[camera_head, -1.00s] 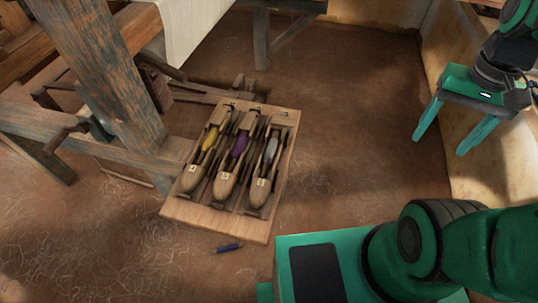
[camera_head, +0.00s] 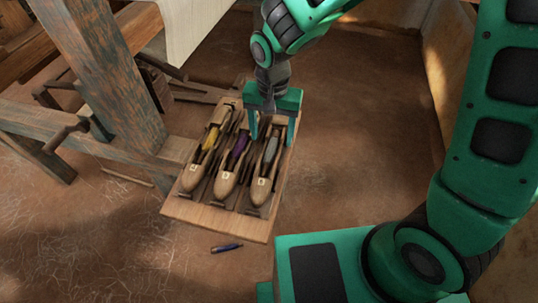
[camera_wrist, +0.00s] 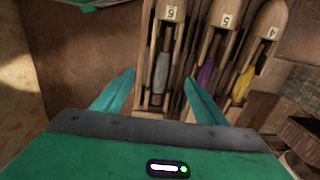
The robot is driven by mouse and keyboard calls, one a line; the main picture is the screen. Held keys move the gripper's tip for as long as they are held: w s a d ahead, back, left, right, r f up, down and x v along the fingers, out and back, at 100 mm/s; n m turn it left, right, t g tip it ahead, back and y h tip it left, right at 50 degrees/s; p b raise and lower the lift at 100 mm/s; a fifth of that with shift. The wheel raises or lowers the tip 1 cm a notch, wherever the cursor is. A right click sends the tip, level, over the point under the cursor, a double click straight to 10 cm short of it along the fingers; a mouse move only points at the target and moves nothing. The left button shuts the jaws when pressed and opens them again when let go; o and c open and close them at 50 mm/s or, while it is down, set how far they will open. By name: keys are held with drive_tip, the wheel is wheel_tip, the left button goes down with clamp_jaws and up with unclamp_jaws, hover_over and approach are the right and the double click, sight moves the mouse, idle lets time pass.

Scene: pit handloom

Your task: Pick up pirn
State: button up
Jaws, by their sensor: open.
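A grey pirn (camera_head: 271,150) sits in the right-hand wooden shuttle (camera_head: 259,190) on the tray; in the wrist view the pirn (camera_wrist: 161,72) lies between my fingers and its shuttle is labelled 6. A purple pirn (camera_head: 238,147) is in the middle shuttle, labelled 5. A yellow pirn (camera_head: 209,139) is in the left shuttle, labelled 4. My gripper (camera_head: 271,139) is open and empty over the far part of the right shuttle, fingers pointing down on either side of the grey pirn. Whether the fingertips touch anything cannot be told.
The wooden tray (camera_head: 215,217) rests on the earthen floor, with raised dividers between the shuttles. A small dark blue cylinder (camera_head: 227,247) lies on the floor before it. The loom's wooden post (camera_head: 110,80) and beams stand close on the left. Floor right of the tray is clear.

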sight(270, 152)
wheel_tip(270, 152, down, 4)
drive_tip(key=shift+r, duration=0.1)
drive_tip(key=shift+a+f, duration=0.2)
drive_tip(key=shift+f, duration=2.45)
drive_tip(key=c, duration=1.4)
drive_tip(key=shift+c, duration=0.2)
drive_tip(key=shift+r, duration=0.1)
drive_tip(key=shift+w+r, duration=0.1)
drive_tip(key=shift+r, duration=1.95)
drive_tip(key=s+a+r, duration=0.6)
drive_tip(key=s+a, duration=0.1)
drive_tip(key=s, duration=0.2)
drive_tip(key=shift+s+r, duration=0.25)
drive_tip(key=shift+r, duration=0.15)
